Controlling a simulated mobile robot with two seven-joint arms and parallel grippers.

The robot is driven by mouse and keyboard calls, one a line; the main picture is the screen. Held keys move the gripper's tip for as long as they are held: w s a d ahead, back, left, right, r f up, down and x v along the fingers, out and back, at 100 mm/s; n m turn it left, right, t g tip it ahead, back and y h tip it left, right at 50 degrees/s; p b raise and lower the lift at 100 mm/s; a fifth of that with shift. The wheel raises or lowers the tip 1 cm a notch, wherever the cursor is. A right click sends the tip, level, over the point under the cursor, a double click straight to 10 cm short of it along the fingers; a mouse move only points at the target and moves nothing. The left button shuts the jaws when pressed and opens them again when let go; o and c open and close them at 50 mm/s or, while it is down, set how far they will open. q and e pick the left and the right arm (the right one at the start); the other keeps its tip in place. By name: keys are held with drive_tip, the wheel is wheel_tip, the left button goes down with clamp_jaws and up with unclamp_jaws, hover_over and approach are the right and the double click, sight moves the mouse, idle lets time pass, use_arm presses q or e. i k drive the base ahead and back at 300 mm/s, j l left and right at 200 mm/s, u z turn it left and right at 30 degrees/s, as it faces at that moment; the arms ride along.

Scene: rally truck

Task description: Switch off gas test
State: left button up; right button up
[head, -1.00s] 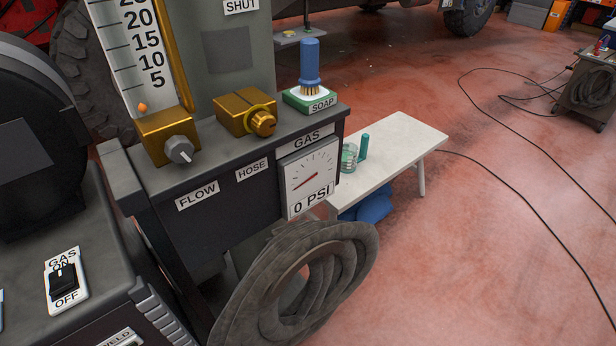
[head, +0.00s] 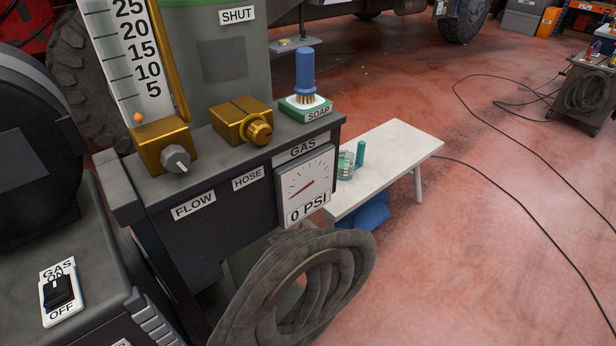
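The gas switch (head: 57,291) is a black rocker on a white plate marked GAS, ON and OFF, on the dark machine at lower left. Its rocker partly covers the ON lettering; I cannot tell its position for sure. The gas gauge (head: 304,187) shows 0 PSI. The flow tube (head: 130,60) has its orange ball (head: 138,118) at the bottom, below the 5 mark. The grey flow knob (head: 176,159) sits on a brass block. The brass hose knob (head: 258,132) is to its right. Neither gripper is in view.
A grey-green cylinder (head: 225,80) labelled SHUT stands behind. A blue brush (head: 305,75) stands on the soap box (head: 305,108). A coiled hose (head: 260,300) hangs in front. A white bench (head: 400,150) stands to the right. Cables cross the open red floor (head: 480,230).

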sight(56, 291)
drive_tip(key=u, duration=2)
drive_tip(key=l+z, duration=0.1)
drive_tip(key=z, duration=0.3)
